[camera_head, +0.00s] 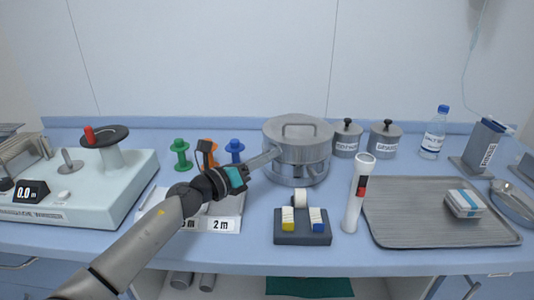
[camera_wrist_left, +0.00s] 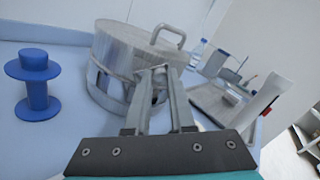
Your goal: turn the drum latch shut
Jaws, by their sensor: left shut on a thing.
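The drum (camera_head: 300,150) is a round steel container with a lid and a loop handle on top, standing at the back middle of the counter. My left gripper (camera_head: 275,154) reaches its left front side from the left. In the left wrist view the drum (camera_wrist_left: 115,60) stands upright right ahead, and the gripper's fingers (camera_wrist_left: 154,78) are close together at its side wall. They are shut on a small part there, which looks like the drum latch; the fingers mostly hide it, so its angle cannot be told. My right gripper is not in view.
Green and blue spools (camera_head: 235,150) stand left of the drum. A dark block with coloured pieces (camera_head: 302,238) and a white flashlight (camera_head: 353,200) stand in front. A grey tray (camera_head: 405,232) lies right. Two lidded tins (camera_head: 347,140) stand close behind right.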

